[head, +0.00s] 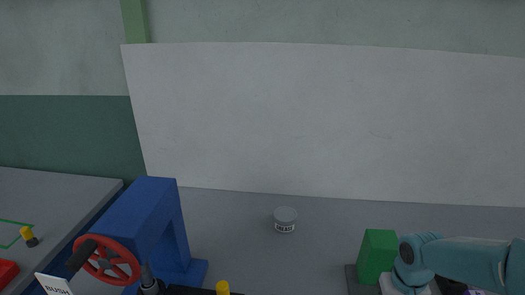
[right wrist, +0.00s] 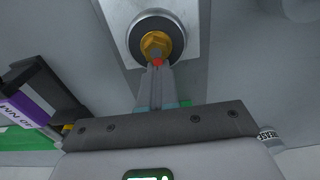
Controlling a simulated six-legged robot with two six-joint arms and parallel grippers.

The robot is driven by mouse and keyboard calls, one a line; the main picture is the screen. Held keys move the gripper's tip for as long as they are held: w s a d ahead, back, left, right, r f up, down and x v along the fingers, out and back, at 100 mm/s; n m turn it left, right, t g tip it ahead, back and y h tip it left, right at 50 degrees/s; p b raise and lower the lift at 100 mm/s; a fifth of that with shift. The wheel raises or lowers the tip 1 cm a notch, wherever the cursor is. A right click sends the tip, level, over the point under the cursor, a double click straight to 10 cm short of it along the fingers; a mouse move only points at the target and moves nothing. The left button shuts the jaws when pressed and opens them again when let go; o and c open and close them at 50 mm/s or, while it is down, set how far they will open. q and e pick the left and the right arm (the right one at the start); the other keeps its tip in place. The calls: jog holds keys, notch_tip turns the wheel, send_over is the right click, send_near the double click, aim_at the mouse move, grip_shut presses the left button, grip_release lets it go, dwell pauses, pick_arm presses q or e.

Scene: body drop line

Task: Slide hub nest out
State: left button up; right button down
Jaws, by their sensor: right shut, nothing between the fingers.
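In the right wrist view, a brass hex piece (right wrist: 156,45) sits in the middle of a black round disc (right wrist: 135,35) on a pale metal plate (right wrist: 188,12). This may be the hub nest, but I cannot tell for sure. My right gripper (right wrist: 157,68) is shut and empty, its fingertips at the lower edge of the brass piece. I cannot tell whether they touch it. A small red patch shows at the tips. In the head view my right arm comes in from the right edge and its fingers are not clear. My left gripper is not in view.
A blue press frame (head: 150,215) with a red handwheel (head: 108,262) stands at the left of the head view. A yellow knob (head: 222,288) shows at the bottom edge. A grey-lidded jar (head: 285,219) stands mid-bench. A green block (head: 377,255) stands beside my right arm.

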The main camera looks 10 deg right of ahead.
jog(key=shift+s+a+f+b, duration=0.15)
jog(key=shift+s+a+f, duration=0.15)
jog(key=shift+s, duration=0.3)
jog(key=shift+s+a+f+b, duration=0.2)
jog(key=shift+s+f, duration=0.15)
jog(key=shift+s, duration=0.25)
jog(key=shift+s+a+f+b, duration=0.1)
jog(key=shift+s+a+f, duration=0.2)
jog(key=shift+s, duration=0.3)
jog(key=shift+w+d, duration=0.1)
jog(key=shift+w, duration=0.3)
jog(key=shift+w+d+r+g+p, duration=0.15)
jog(key=shift+w+r+p, duration=0.05)
jog(key=shift+r+p, duration=0.3)
jog(key=shift+w+d+r+g+p, duration=0.15)
jog(key=shift+r+p, duration=0.3)
notch_tip(320, 180, up, 4)
jog(key=shift+a+f+p, duration=0.1)
jog(key=shift+p, duration=1.15)
jog(key=shift+w+r+p, duration=0.2)
jog(key=shift+r+p, duration=0.45)
jog(key=shift+r, duration=0.15)
jog(key=shift+s+r, duration=0.1)
jog(key=shift+s, duration=0.1)
